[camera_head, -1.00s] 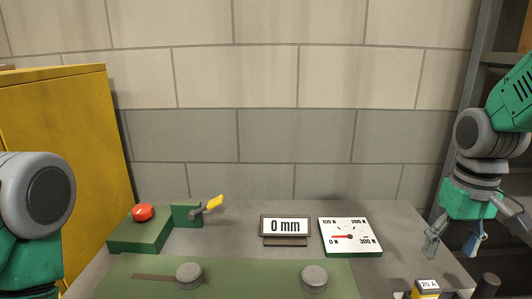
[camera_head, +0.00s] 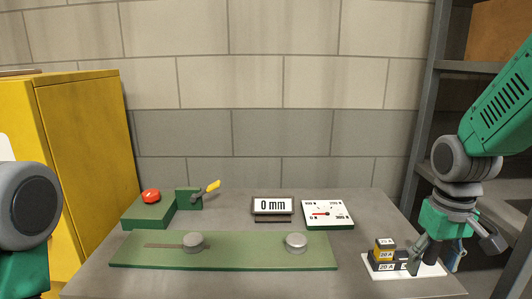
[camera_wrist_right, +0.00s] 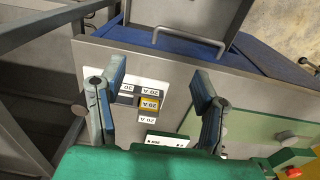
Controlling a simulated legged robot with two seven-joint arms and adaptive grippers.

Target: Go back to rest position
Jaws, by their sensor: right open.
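My right gripper (camera_head: 436,262) is open, with its fingers pointing down above the right end of the bench. In the right wrist view its two blue-grey fingers (camera_wrist_right: 157,78) are wide apart with nothing held between them. Below them lies a white plate (camera_head: 436,270) with small blocks labelled 20 A. A yellow block (camera_head: 384,252) stands among dark ones on it, and the plate (camera_wrist_right: 172,118) also shows in the right wrist view. My left gripper is out of view; only part of my left arm shows at the left edge.
The bench (camera_head: 230,283) carries a red button (camera_head: 151,196), a yellow-handled lever (camera_head: 207,189), a 0 mm display (camera_head: 273,206), a dial gauge (camera_head: 328,212) and a green plate (camera_head: 120,250) with two grey knobs. A yellow cabinet (camera_head: 88,150) stands left, shelving (camera_head: 425,120) right.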

